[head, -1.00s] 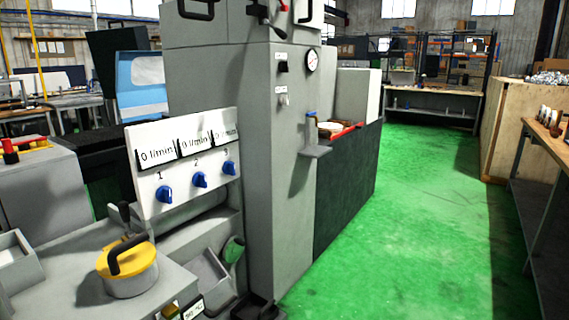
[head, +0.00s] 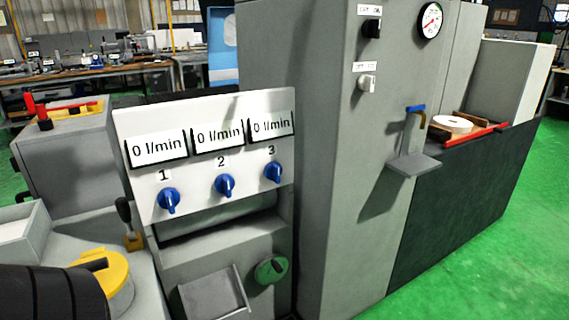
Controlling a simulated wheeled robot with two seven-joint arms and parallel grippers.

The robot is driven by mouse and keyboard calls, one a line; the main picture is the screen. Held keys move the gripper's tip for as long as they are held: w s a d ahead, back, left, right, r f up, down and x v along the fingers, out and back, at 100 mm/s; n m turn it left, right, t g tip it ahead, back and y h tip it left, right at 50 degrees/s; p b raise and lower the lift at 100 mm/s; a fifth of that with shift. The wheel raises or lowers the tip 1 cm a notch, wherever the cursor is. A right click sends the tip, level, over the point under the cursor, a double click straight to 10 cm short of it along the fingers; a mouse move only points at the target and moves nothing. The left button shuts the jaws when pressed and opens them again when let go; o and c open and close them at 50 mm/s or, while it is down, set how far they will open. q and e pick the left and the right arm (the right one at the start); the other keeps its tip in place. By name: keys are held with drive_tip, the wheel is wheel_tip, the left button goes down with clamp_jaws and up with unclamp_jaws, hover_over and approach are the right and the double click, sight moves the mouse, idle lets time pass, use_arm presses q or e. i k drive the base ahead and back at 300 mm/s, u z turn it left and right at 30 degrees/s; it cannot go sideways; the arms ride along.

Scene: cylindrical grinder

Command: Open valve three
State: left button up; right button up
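Valve three is the blue knob (head: 273,172) under the number 3, at the right end of a white panel (head: 215,205). Its display (head: 270,124) reads 0 l/min. The blue knob of valve two (head: 225,185) and the blue knob of valve one (head: 168,199) sit to its left, each under a display reading 0 l/min. Neither gripper's fingers show, and nothing touches the knobs.
A grey cabinet (head: 335,200) stands right of the panel, with a gauge (head: 430,20) and a small shelf (head: 413,164). Green floor is clear at right.

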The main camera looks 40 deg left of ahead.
sight(273, 171)
drive_tip(key=u, duration=0.95)
drive_tip(key=i, duration=1.05)
drive_tip(key=u, duration=1.15)
